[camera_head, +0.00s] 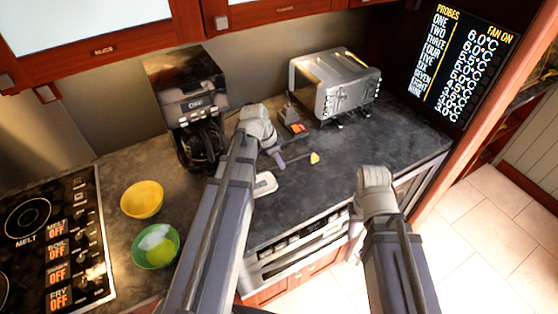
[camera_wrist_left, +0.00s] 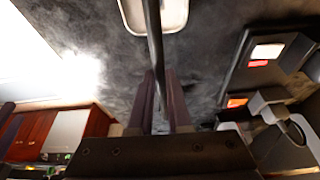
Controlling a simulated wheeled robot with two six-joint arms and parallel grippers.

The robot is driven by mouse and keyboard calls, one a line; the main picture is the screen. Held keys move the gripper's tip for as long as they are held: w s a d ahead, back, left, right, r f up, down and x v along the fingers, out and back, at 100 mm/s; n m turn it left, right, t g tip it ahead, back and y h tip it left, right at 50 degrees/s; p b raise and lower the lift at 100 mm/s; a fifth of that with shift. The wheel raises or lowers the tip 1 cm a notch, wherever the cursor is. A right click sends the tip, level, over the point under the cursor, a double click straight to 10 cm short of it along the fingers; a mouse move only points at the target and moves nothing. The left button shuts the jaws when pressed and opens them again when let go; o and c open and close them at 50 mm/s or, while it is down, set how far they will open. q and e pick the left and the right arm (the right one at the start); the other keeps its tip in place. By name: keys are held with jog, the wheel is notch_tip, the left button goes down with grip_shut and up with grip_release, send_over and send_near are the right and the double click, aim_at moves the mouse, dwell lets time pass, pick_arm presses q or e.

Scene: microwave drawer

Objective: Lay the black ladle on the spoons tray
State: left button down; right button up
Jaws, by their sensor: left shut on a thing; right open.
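My left gripper (camera_head: 276,158) is over the counter, shut on a thin black handle, which I take to be the black ladle (camera_wrist_left: 154,40). In the left wrist view the handle runs up from between the fingers (camera_wrist_left: 162,100) and crosses in front of the white spoons tray (camera_wrist_left: 131,14). I cannot tell whether it touches the tray. The ladle's bowl is not clearly visible. In the head view the tray (camera_head: 265,185) lies near the counter's front edge, partly hidden by my left arm. My right gripper (camera_head: 372,190) is open in front of the counter; its fingertips are mostly hidden.
A small yellow piece (camera_head: 314,158) is right of the left gripper. A toaster oven (camera_head: 338,82) and a coffee maker (camera_head: 187,95) stand behind. A yellow bowl (camera_head: 142,198), a green bowl (camera_head: 150,257) and a cooktop (camera_head: 60,240) are left. The counter's right part is clear.

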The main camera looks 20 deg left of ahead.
pick_arm(q)
jog(key=shift+f+b, duration=1.25)
jog(key=shift+f, duration=0.3)
jog(key=c, duration=0.7)
grip_release()
jog(key=shift+c, duration=0.2)
jog(key=o, duration=0.6)
jog(key=shift+c, duration=0.2)
jog(key=shift+r, duration=0.1)
jog(key=p+v, duration=0.7)
jog(key=shift+s+r, duration=0.1)
jog(key=shift+r, duration=0.25)
